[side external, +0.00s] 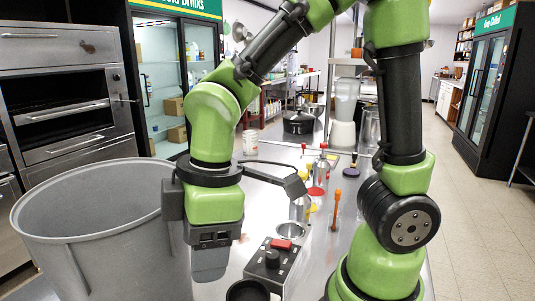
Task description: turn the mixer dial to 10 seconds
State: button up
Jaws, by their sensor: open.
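A grey control box (284,258) with a black top panel sits on the steel counter at the lower middle. A black round dial (272,259) stands on it, and a red switch (281,244) is behind the dial. The dial's marks are too small to read, so its setting cannot be told. My gripper (209,270) points down to the left of the box, apart from the dial. It is open, with nothing seen in it. One finger hides most of the other from this side. A blender (345,112) stands farther back; whether it is the mixer is unclear.
A large grey bin (90,235) stands at the left, close to my gripper. A black cup (248,291) is in front of the box. Behind are a round counter opening (290,231), red-topped dispensers (320,165), an orange-handled tool (336,208) and a black pot (298,124).

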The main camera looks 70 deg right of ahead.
jog(key=s+d+r+m+t, duration=0.4)
jog(key=d+r+m, duration=0.5)
jog(key=m, duration=0.9)
jog(key=shift+d+r, duration=0.25)
jog(key=shift+r, duration=0.15)
jog(key=shift+s, duration=0.1)
